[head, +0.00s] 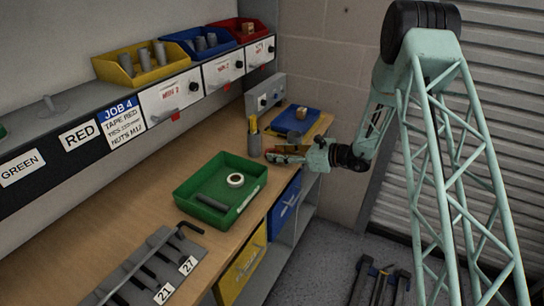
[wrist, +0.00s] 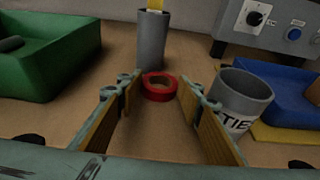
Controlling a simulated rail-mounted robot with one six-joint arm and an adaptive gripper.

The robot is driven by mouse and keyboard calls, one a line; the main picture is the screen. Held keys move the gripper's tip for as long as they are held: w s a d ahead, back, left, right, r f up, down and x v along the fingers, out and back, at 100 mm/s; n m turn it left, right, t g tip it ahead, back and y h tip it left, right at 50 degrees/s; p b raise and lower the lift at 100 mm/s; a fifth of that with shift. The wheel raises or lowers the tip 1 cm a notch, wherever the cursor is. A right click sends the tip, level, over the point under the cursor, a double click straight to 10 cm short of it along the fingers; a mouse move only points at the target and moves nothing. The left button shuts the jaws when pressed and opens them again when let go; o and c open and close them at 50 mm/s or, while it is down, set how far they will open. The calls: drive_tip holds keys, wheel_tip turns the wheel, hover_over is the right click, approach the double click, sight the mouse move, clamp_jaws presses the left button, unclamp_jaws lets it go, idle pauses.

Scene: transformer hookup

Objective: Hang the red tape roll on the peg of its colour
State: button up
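The red tape roll (wrist: 160,87) lies flat on the wooden bench in the wrist view, between and just ahead of my open fingers. My gripper (head: 283,154) is low over the far end of the bench in the head view, and it also shows in the wrist view (wrist: 158,95). Its fingers are apart, with nothing held. In the head view the gripper mostly hides the roll. A RED label (head: 80,136) is on the dark rail at the left. A grey peg (head: 56,104) sticks out above the labels; I cannot tell its colour mark.
A grey holder (wrist: 151,42) stands just behind the roll, and a grey TIE cup (wrist: 241,100) stands close to the right finger. A green tray (head: 181,190) holds a white roll (head: 235,180). A blue tray (head: 310,122) lies at the far end. A tool rack (head: 150,270) occupies the near bench.

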drive_tip(key=shift+w+a, duration=0.1)
drive_tip(key=shift+a, duration=0.1)
drive_tip(key=shift+c, duration=0.5)
drive_tip(key=c, duration=0.5)
drive_tip(key=shift+o, duration=0.2)
drive_tip(key=shift+r+p, duration=0.55)
drive_tip(key=shift+r, duration=1.1)
drive_tip(key=shift+s+d+r, duration=0.15)
drive_tip(key=shift+s+d, duration=0.05)
drive_tip(key=shift+d, duration=0.05)
drive_tip(key=s+d+r+p, duration=0.1)
drive_tip(key=s+d+p, duration=0.1)
drive_tip(key=s+d, duration=0.7)
drive_tip(key=s, duration=0.3)
drive_tip(key=shift+d+r, duration=0.15)
drive_tip(key=shift+d, duration=0.15)
